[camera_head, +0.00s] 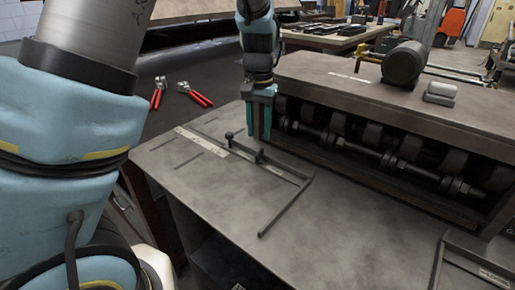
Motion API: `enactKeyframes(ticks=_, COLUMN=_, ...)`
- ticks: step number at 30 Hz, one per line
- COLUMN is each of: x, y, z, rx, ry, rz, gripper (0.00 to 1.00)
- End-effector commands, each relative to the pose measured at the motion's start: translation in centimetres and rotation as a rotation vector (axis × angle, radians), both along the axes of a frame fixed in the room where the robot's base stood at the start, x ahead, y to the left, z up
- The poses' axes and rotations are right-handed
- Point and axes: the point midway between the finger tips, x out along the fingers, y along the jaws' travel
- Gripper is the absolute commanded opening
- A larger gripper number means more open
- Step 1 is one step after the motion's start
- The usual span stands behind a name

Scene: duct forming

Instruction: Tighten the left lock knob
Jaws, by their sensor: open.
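A dark guide bar (287,208) with an angled end lies on the grey metal table of the forming machine. Two small dark knobs stand along its slotted strip: a left one (229,137) and another (259,155) to its right. My gripper (259,132) points down with its teal fingers apart and nothing seen between them. In the picture its fingertips are just above the right one of these knobs and to the right of the left one. I cannot tell the height gap or whether the fingers touch anything.
The machine's roller housing (400,105) stands right behind my gripper, with dark rollers (385,158) in its open front. A second guide (465,262) is at the lower right. Red-handled snips (158,92) lie on a dark surface at the left. The table's front middle is clear.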

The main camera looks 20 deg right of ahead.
Motion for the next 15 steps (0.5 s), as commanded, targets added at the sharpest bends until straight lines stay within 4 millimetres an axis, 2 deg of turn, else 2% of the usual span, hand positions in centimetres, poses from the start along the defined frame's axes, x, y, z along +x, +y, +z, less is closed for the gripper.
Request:
enactKeyframes(ticks=3, x=-0.1, y=0.2, z=-2.3, rx=0.006, ry=0.003, rz=0.001, gripper=0.44)
enactKeyframes(ticks=9, x=0.0, y=0.1, z=-5.5, rx=0.003, ry=0.003, rz=0.002, gripper=0.44)
enactKeyframes(ticks=15, x=0.0, y=0.1, z=-7.0, rx=0.001, ry=0.001, rz=0.001, gripper=0.44)
